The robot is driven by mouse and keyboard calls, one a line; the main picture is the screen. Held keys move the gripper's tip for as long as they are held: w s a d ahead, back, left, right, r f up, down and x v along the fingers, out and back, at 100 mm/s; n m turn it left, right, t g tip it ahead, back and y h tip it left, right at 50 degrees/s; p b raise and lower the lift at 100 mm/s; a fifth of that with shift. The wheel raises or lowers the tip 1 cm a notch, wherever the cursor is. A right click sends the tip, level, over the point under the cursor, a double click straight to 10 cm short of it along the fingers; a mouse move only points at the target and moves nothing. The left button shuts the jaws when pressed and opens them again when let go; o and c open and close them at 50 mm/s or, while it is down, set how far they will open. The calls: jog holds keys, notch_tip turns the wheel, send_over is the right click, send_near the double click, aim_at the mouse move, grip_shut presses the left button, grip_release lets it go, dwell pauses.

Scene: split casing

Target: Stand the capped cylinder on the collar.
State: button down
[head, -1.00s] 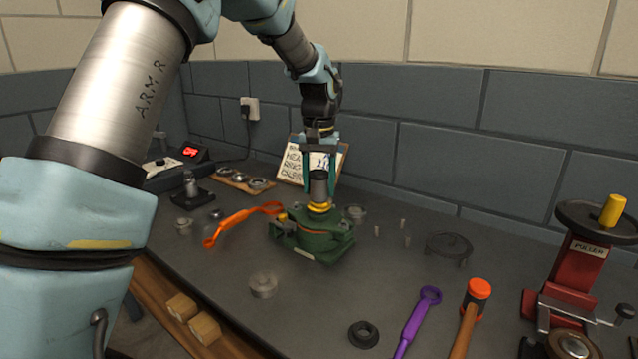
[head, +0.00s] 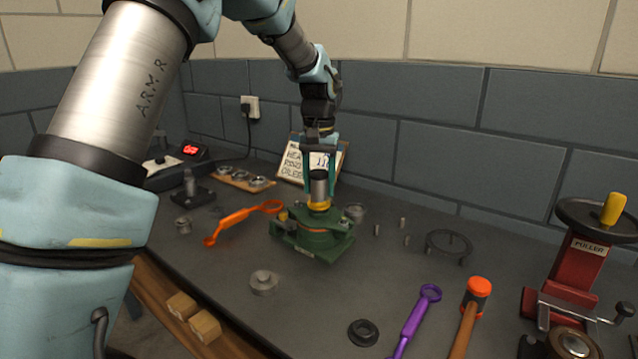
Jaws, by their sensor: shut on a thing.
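The capped cylinder (head: 319,188) is a grey metal cylinder with a dark top, upright between the fingers of my gripper (head: 320,178). My gripper points down and is shut on it. The cylinder stands over the yellow collar (head: 319,206) on top of the green casing (head: 318,235). The cylinder's lower end meets the collar in the picture; I cannot tell whether it rests there or hangs just above. The fingers hide the cylinder's sides.
An orange strap wrench (head: 240,220) lies left of the casing. A metal knob-like part (head: 263,282), black ring (head: 363,332), purple wrench (head: 415,320), orange hammer (head: 475,300) and red puller (head: 580,260) lie in front and right. Small pins and a ring stand (head: 449,246) are to the right.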

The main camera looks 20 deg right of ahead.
aim_at(319, 171)
jog(key=shift+c, duration=0.7)
grip_release()
notch_tip(319, 171, up, 5)
jog(key=p, duration=0.4)
jog(key=shift+r, duration=0.1)
notch_tip(319, 171, up, 11)
jog(key=b, duration=0.2)
dwell(0.4)
